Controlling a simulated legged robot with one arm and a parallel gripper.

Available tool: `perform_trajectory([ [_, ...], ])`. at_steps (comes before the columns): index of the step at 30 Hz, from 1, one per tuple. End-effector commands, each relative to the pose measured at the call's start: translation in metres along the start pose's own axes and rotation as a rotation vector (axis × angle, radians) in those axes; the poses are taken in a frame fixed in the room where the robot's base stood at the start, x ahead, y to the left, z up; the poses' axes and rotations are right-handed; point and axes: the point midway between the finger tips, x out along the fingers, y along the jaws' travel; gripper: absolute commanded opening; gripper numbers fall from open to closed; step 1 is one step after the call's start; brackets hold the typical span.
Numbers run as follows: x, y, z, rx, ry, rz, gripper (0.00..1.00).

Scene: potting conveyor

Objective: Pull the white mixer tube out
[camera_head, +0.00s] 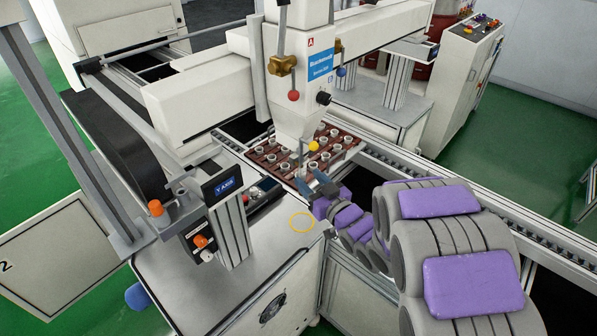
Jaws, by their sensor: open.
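The white dispensing head (303,90) hangs over the workpieces and narrows to a funnel. A thin, pale mixer tube (301,156) appears to run down from the funnel's lower end; it is too small to see clearly. My gripper (313,181), with blue-grey fingers, is open below the funnel, close to the tube's lower end. I cannot tell whether the tube is between the fingers or whether they touch it. My grey and purple arm reaches in from the lower right and hides part of the area behind.
A brown tray (272,164) with several white round parts lies under the head. A blue-labelled panel (224,187) stands on the left of the grey metal top (262,235), whose front is largely clear. A rail (480,197) runs right.

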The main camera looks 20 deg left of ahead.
Motion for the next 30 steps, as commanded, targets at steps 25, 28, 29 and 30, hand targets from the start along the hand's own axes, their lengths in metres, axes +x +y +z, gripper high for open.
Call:
perform_trajectory([
  [25, 0.062, 0.001, 0.001, 0.001, -0.001, 0.001, 0.49],
  [28, 0.062, 0.001, 0.001, 0.001, -0.001, 0.001, 0.40],
  [29, 0.062, 0.001, 0.001, 0.001, -0.001, 0.001, 0.37],
  [30, 0.062, 0.001, 0.001, 0.001, -0.001, 0.001, 0.33],
])
